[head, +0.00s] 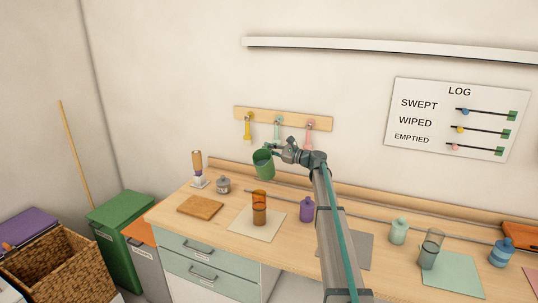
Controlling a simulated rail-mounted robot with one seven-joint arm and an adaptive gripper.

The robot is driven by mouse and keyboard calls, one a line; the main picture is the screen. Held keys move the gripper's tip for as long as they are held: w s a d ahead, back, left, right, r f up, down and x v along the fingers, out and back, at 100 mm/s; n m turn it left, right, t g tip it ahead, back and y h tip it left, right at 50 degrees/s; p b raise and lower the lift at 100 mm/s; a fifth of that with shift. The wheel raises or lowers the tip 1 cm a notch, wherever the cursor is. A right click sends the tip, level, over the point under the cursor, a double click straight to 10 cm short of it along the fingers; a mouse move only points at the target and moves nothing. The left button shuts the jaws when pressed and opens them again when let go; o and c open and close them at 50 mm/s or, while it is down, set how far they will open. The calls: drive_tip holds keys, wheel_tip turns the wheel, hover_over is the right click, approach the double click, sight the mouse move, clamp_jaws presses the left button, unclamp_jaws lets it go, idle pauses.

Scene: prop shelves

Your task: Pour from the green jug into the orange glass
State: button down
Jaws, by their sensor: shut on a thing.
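A green jug (263,164) is held in the air by my gripper (276,154), above the worktop. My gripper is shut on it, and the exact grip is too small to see. The jug looks slightly tilted, and its contents cannot be told. An orange glass (260,209) stands upright on a cream mat (242,228) on the worktop, below the jug and apart from it. The glass looks darker in its lower part, with a paler orange upper part.
A wooden board (200,206), a small grey jar (223,184) and a brush on a stand (197,168) are left of the glass. A purple bottle (307,209) stands to its right. A rail with hooks (284,119) is on the wall behind. A grey glass (430,249) stands further right.

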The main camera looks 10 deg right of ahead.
drive_tip(key=shift+s+r+n+b, duration=0.1)
drive_tip(key=shift+n+b, duration=0.4)
drive_tip(key=shift+b, duration=0.3)
drive_tip(key=shift+s+a+r+n+b, duration=0.2)
drive_tip(key=shift+n+b, duration=0.4)
drive_tip(key=shift+b, duration=0.4)
drive_tip(key=shift+r, duration=0.15)
drive_tip(key=shift+r+y, duration=0.1)
drive_tip(key=shift+y, duration=0.2)
drive_tip(key=shift+s+a+r+n+b, duration=0.15)
drive_tip(key=shift+s+n+b, duration=0.15)
drive_tip(key=shift+n+b, duration=0.9)
idle(4.6)
